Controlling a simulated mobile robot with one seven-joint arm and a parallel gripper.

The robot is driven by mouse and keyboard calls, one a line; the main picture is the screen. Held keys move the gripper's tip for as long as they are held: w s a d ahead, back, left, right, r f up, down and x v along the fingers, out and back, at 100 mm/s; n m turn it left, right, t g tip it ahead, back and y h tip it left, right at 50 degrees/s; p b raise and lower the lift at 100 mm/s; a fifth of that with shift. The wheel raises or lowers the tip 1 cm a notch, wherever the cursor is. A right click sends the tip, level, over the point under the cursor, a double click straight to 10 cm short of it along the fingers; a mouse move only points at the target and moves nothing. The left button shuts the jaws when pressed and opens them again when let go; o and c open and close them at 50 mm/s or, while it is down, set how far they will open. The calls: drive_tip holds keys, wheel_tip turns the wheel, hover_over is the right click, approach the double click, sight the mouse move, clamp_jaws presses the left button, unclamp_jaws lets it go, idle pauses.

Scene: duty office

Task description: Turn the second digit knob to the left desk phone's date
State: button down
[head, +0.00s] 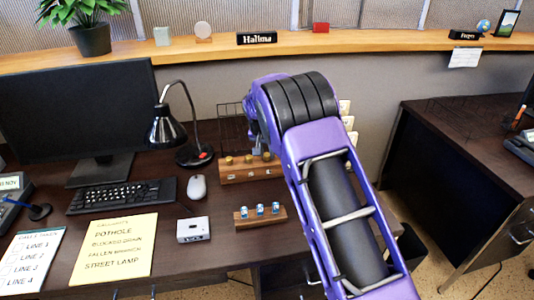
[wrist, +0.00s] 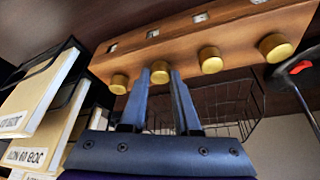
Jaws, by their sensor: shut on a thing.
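A wooden block (head: 240,175) with a row of brass knobs stands at the back of the desk, beside the lamp. In the wrist view the block (wrist: 180,45) shows several knobs and small light windows; their digits are unreadable. My gripper (wrist: 160,78) is shut on the knob (wrist: 160,68) second from the left in that view. In the head view my gripper (head: 257,148) is at the block's right part, mostly hidden by my arm. The left desk phone (head: 9,200) is cut by the left edge; its display (head: 9,182) shows "NOV", with the day number not readable.
A desk lamp (head: 166,130) stands left of the block. A wire basket (wrist: 220,108) and upright folders (wrist: 35,105) are close to my gripper. A smaller wooden stand (head: 244,221) with blue-white items, a grey box (head: 193,229) and a mouse (head: 197,188) lie in front.

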drive_tip(key=shift+a+m+h, duration=0.1)
drive_tip(key=shift+m+h, duration=0.4)
drive_tip(key=shift+m, duration=0.6)
drive_tip(key=c, duration=0.6)
unclamp_jaws()
drive_tip(key=shift+g, duration=0.3)
drive_tip(key=p+v, duration=0.2)
drive_tip(key=v, duration=1.5)
drive_tip(key=shift+s+r, duration=0.15)
